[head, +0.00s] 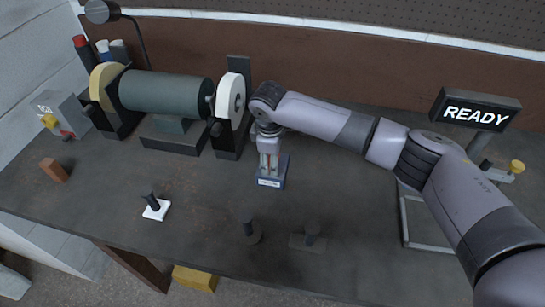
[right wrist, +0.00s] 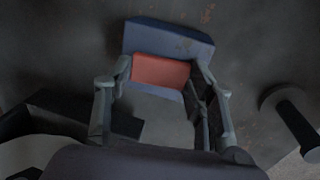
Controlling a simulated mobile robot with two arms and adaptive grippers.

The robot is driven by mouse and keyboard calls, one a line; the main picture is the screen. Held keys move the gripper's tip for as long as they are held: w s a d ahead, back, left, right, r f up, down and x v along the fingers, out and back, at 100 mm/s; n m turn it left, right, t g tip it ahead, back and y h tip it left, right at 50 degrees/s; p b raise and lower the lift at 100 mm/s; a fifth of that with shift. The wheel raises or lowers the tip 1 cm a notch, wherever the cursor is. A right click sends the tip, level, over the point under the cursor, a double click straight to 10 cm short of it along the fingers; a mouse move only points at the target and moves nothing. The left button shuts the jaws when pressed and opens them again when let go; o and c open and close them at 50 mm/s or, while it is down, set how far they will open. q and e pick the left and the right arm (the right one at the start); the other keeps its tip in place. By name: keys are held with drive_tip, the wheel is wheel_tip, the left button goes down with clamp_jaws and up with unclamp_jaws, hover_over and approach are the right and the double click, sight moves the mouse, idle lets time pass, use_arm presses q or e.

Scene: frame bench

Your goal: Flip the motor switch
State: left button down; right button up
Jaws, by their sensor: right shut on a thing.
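My right gripper (head: 269,165) points down onto this box. In the right wrist view its fingers (right wrist: 160,88) sit at either side of the red part and are shut on it. The box label is too small to read. My left gripper is not in view.
A dark motor (head: 165,92) with a tan wheel and a white wheel (head: 231,97) stands close left of the box. A sign (head: 476,111) reads READY. Dark posts (head: 249,230) stand near the front edge. A grey box with a yellow knob (head: 49,121) is far left.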

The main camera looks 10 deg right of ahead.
drive_tip(key=shift+w+r+g+p, duration=0.1)
drive_tip(key=shift+r+g+p, duration=0.05)
drive_tip(key=shift+g+p, duration=0.25)
drive_tip(key=shift+g, duration=0.3)
drive_tip(key=o, duration=1.2)
drive_tip(key=shift+c, duration=0.2)
wheel_tip(320, 180, up, 12)
drive_tip(key=shift+s, duration=0.25)
